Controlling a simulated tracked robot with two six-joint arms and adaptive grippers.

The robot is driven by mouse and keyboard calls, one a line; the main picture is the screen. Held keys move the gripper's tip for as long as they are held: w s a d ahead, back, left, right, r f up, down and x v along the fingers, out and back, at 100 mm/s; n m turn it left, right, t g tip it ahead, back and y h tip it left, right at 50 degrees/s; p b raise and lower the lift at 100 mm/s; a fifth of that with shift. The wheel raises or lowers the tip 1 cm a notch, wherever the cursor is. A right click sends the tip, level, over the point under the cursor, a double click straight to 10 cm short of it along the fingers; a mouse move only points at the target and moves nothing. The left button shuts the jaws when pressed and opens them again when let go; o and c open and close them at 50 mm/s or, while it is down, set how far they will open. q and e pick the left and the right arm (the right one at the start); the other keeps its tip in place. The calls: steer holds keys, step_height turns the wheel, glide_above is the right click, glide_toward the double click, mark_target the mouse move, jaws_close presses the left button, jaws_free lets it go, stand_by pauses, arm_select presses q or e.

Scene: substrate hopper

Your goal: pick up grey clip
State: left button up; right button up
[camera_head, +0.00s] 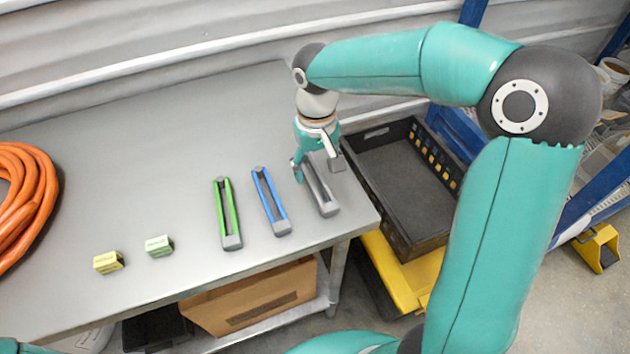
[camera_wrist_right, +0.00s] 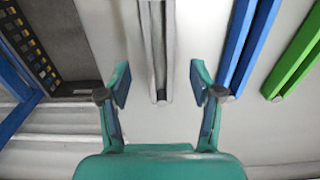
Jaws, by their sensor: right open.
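The grey clip (camera_head: 322,194) lies on the metal table near its right edge, to the right of a blue clip (camera_head: 271,202) and a green clip (camera_head: 227,214). My right gripper (camera_head: 318,173) is over the far part of the grey clip and hides some of it. In the right wrist view the grey clip (camera_wrist_right: 157,45) runs between the two open fingers (camera_wrist_right: 157,92), with a gap on both sides. The blue clip (camera_wrist_right: 245,45) and green clip (camera_wrist_right: 298,60) are to the right there. My left gripper is not in view.
A black crate (camera_head: 437,228) stands beyond the table's right edge on a yellow base. A yellow block (camera_head: 108,263) and a pale green block (camera_head: 159,246) sit at the table's front left. An orange hose coil (camera_head: 30,200) lies at the far left. The table's middle is clear.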

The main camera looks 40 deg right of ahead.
mark_target(316, 186)
step_height(316, 186, down, 4)
steer(key=shift+w+r, duration=0.1)
steer(key=shift+r, duration=0.1)
steer(key=c, duration=1.2)
